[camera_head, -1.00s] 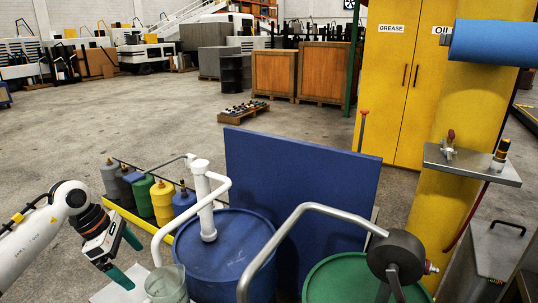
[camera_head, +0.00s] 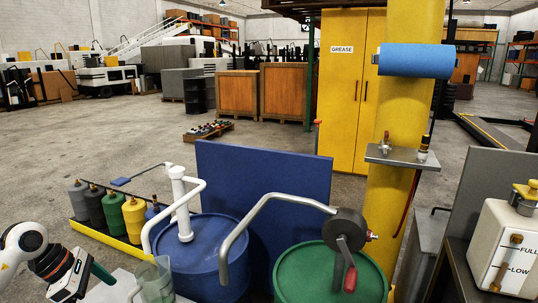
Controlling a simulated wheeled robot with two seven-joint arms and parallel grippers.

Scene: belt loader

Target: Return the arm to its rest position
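My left arm comes in at the lower left. My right arm and gripper are not in view.
A green drum (camera_head: 318,272) with a crank pump stands to the right of the blue drum, before a blue panel (camera_head: 262,185). Several coloured bottles (camera_head: 110,210) stand in a yellow tray at left. A white tank (camera_head: 508,245) is at far right. Open floor lies behind.

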